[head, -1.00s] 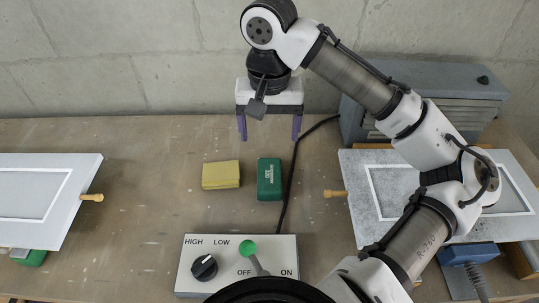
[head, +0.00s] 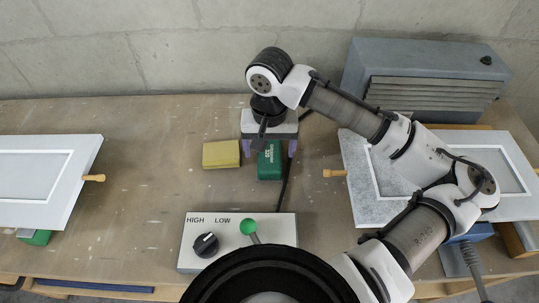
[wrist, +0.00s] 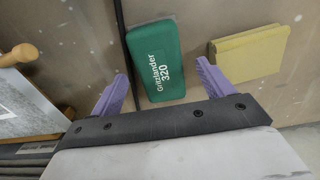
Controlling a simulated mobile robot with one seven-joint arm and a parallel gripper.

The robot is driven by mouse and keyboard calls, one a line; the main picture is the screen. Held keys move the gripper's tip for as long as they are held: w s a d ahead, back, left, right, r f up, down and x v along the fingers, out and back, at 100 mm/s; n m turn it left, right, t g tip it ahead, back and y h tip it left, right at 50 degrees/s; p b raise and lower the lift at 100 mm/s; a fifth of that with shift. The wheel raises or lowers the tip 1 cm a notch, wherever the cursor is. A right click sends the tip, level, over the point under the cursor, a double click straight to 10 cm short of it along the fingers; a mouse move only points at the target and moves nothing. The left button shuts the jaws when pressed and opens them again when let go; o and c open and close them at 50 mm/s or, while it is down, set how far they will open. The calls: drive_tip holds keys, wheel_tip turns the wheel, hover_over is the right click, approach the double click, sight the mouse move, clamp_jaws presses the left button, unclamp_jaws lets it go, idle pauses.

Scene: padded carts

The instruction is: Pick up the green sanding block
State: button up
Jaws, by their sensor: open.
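The green sanding block (head: 269,165) lies on the workbench, right of the yellow block, its far end partly hidden by my gripper in the head view. In the wrist view the green block (wrist: 155,62) shows white lettering with "320" and lies ahead of and between the purple fingers. My gripper (head: 268,152) is open and empty, above the block's far end. In the wrist view my gripper (wrist: 163,82) has one finger on each side of the block's near end, with gaps on both sides. I cannot tell its exact height above the block.
A yellow block (head: 221,154) lies close left of the green one. A black cable (head: 287,180) runs just right of it. A control box (head: 225,258) with knob and green-tipped lever stands in front. White panels (head: 85,190) lie at both sides; a grey vented unit (head: 425,80) stands behind.

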sight(269, 154)
drive_tip(key=shift+f, duration=0.9)
drive_tip(key=shift+c, duration=0.3)
drive_tip(key=c, duration=1.2)
drive_tip(key=shift+r, duration=0.15)
wheel_tip(269, 154, up, 20)
